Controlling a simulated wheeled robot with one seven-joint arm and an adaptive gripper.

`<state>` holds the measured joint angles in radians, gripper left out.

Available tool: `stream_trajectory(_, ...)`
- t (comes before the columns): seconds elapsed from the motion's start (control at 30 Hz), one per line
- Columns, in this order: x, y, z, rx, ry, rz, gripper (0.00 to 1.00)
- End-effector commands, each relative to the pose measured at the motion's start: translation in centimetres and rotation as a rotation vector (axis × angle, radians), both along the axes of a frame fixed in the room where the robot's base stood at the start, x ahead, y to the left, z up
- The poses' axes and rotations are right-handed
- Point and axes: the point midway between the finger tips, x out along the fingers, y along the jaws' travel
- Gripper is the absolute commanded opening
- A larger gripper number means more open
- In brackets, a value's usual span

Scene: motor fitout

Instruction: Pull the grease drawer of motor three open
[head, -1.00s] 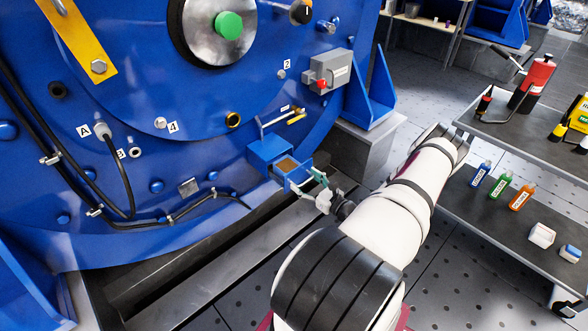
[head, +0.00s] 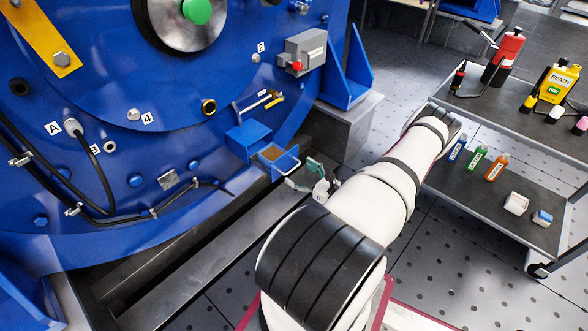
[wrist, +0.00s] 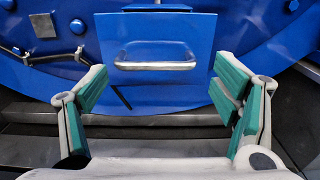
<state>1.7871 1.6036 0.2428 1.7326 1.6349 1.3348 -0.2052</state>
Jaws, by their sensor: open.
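The grease drawer (head: 286,161) sticks out of its blue housing (head: 248,138) low on the blue motor. Its open top shows a brownish filling (head: 272,153). In the wrist view the blue drawer front (wrist: 155,80) faces me, with a horizontal silver bar handle (wrist: 155,64) across it. My gripper (head: 314,178) is in front of the drawer, to its right in the head view. In the wrist view its green-padded fingers (wrist: 160,88) are spread wide on either side of the handle. They are empty, and the handle appears a little beyond them, apart from the fingers.
A grey box with a red knob (head: 304,52) is above right of the drawer. A metal ledge (head: 200,245) runs below it. A cart (head: 470,205) with bottles stands at the right. Perforated floor (head: 450,275) lies clear between my arm and the cart.

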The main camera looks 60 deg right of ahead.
Motion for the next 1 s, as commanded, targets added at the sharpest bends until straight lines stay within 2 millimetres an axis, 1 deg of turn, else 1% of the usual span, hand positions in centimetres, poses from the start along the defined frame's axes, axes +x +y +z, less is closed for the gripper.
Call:
stream_trajectory(0.03,-1.2,0.2,0.0,0.001,0.002,-0.002,0.82)
stream_trajectory(0.2,-4.4,1.2,0.0,0.001,-0.001,0.002,0.82)
stream_trajectory(0.3,-6.0,1.7,0.0,0.001,-0.002,0.004,0.82)
stream_trajectory(0.4,-7.2,2.0,0.1,0.002,-0.004,0.005,0.82)
stream_trajectory(0.5,-7.8,2.2,0.1,0.002,-0.005,0.006,0.82)
stream_trajectory(0.6,-8.1,2.3,0.1,0.003,-0.005,0.007,0.82)
stream_trajectory(1.0,-8.1,2.3,0.1,0.003,-0.005,0.008,0.82)
